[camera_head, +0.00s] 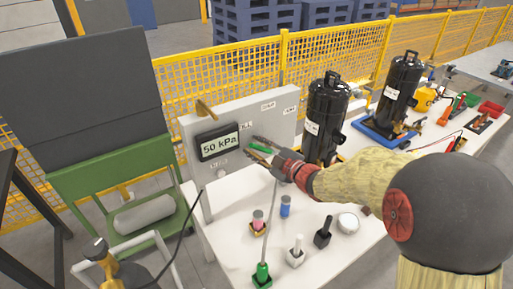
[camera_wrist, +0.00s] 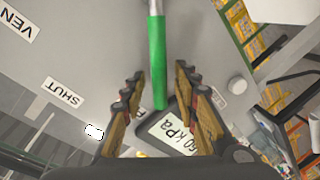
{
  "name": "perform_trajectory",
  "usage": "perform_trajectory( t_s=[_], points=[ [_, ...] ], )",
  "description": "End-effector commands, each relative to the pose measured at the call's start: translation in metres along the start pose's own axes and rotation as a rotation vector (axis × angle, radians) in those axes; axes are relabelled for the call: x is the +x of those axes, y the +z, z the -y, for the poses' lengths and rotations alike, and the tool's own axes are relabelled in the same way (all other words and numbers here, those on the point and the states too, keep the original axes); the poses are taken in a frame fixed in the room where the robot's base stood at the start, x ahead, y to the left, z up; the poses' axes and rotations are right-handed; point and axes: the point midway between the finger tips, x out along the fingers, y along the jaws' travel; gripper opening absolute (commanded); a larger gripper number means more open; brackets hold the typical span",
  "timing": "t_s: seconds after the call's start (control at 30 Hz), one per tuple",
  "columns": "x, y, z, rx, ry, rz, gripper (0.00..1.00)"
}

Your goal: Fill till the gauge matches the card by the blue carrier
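The gauge (camera_head: 219,142) on the grey panel (camera_head: 197,124) reads 50 kPa. It also shows partly, upside down, in the wrist view (camera_wrist: 168,135). A green lever handle (camera_wrist: 157,65) on a grey rod lies between my gripper's fingers (camera_wrist: 157,85), with a visible gap on both sides. In the head view, my gripper (camera_head: 262,155) is at the panel beside the green handle (camera_head: 261,148). Panel labels include SHUT (camera_wrist: 61,92) and one starting VEN (camera_wrist: 17,22). The blue carrier (camera_head: 377,132) holds a black compressor (camera_head: 398,88). I cannot make out a readable card beside it.
Another black compressor (camera_head: 326,112) stands near my arm. Several small fittings, including a green one (camera_head: 262,275), a blue one (camera_head: 285,206) and a black one (camera_head: 323,234), stand on the white table (camera_head: 225,240). A yellow fence (camera_head: 340,60) runs behind.

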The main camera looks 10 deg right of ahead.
Motion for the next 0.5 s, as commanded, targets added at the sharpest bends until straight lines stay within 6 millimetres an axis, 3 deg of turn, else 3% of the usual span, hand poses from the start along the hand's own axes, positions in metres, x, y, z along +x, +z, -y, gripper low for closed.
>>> perform_trajectory(
  t_s=[0.27,0.5],
  points=[
    [-0.009,0.001,-0.001,0.0,0.002,0.001,0.3],
    [-0.053,0.001,-0.002,-0.001,0.004,0.003,0.3]
  ],
)
